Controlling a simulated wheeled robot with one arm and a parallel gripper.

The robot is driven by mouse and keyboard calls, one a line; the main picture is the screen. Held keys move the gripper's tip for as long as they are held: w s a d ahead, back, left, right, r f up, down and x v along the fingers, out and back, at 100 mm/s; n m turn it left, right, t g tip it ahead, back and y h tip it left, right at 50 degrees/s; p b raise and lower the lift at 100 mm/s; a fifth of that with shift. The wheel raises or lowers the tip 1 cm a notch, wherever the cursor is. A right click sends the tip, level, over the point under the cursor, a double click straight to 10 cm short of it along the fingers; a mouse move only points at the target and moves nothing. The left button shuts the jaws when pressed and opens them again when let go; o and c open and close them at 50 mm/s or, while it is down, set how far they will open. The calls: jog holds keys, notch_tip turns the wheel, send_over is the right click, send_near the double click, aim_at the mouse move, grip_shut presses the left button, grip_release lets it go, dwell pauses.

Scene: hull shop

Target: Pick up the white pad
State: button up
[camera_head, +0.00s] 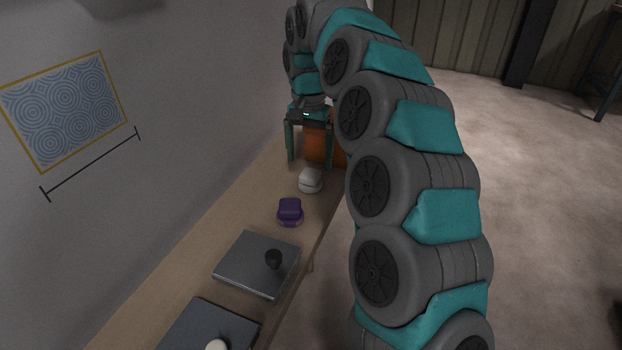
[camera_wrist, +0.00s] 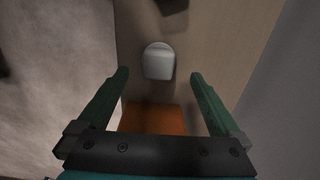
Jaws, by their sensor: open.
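The white pad (camera_head: 311,180) is a small rounded white block on the wooden bench, beyond a similar purple one. It also shows in the wrist view (camera_wrist: 158,62), near the top middle, ahead of the fingertips. My gripper (camera_head: 309,160) is above the bench near its far end, with fingers pointing down, apart from the pad. In the wrist view my gripper (camera_wrist: 158,76) is open with nothing between its green fingers. An orange block (camera_wrist: 158,118) lies below and between the fingers in that view.
The purple pad (camera_head: 290,212) sits nearer on the bench (camera_head: 190,245). A grey wall with a blue patterned panel (camera_head: 66,108) runs along the left.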

aim_at(310, 173)
jog(key=shift+d+f+p, duration=0.1)
jog(key=shift+f+p, duration=0.25)
jog(key=shift+f, duration=2.55)
jog(key=shift+c, duration=0.4)
jog(key=c, duration=1.3)
jog(key=shift+r, duration=0.2)
jog(key=shift+r, duration=1.4)
jog(key=shift+r+b, duration=0.2)
jog(key=shift+b, duration=0.1)
jog(key=s+d+r+b, duration=0.1)
jog(key=s+d+b, duration=0.1)
jog(key=s, duration=1.3)
jog(key=shift+s+d+r, duration=0.25)
jog(key=shift+s+d, duration=0.05)
jog(key=shift+d, duration=0.35)
